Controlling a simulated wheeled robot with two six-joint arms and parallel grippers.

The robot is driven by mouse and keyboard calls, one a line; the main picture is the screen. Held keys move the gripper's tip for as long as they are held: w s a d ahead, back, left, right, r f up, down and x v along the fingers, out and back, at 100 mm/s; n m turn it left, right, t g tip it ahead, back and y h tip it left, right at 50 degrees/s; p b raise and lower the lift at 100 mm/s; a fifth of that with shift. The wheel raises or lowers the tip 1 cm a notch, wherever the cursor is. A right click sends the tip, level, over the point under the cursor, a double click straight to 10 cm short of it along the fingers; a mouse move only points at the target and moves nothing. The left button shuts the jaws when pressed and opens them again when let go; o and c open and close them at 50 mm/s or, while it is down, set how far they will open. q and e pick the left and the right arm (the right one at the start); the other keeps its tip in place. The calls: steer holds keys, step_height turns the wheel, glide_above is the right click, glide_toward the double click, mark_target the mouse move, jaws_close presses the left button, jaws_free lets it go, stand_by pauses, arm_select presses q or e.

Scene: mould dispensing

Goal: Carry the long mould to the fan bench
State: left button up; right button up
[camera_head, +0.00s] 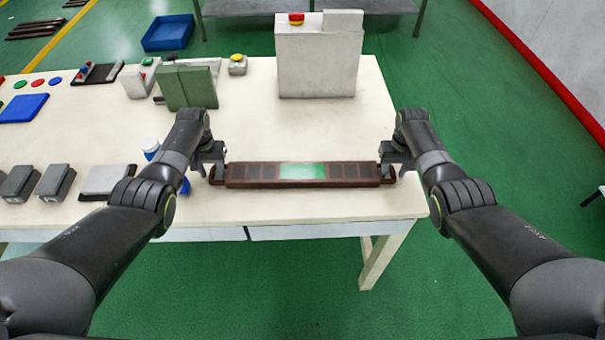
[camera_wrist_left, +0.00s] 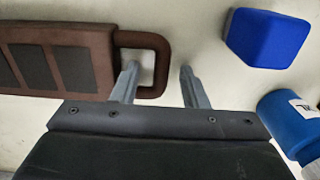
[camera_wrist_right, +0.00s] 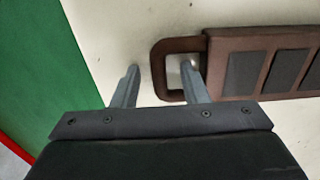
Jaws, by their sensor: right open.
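The long mould (camera_head: 243,173) is a dark brown bar with a row of cells and a green patch in its middle. It lies level at the front of the cream table (camera_head: 330,205), with a loop handle at each end. My left gripper (camera_head: 211,172) is open at the left handle (camera_wrist_left: 163,62); its fingers (camera_wrist_left: 158,70) stand apart, one in the loop and one outside. My right gripper (camera_head: 393,171) is open at the right handle (camera_wrist_right: 158,67), its fingers (camera_wrist_right: 160,68) likewise on either side of the outer bar. I cannot identify the fan bench.
A white machine box (camera_head: 318,65) with a red button stands behind the mould. Green blocks (camera_head: 188,87), grey devices (camera_head: 56,181) and blue items are on the left. A blue block (camera_wrist_left: 268,38) and a blue cylinder (camera_wrist_left: 300,122) are near my left gripper. Green floor lies right.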

arm_select(q)
jaws_close()
arm_select(e)
jaws_close()
stand_by(1.0)
arm_select(q)
steer(key=shift+r, duration=0.1)
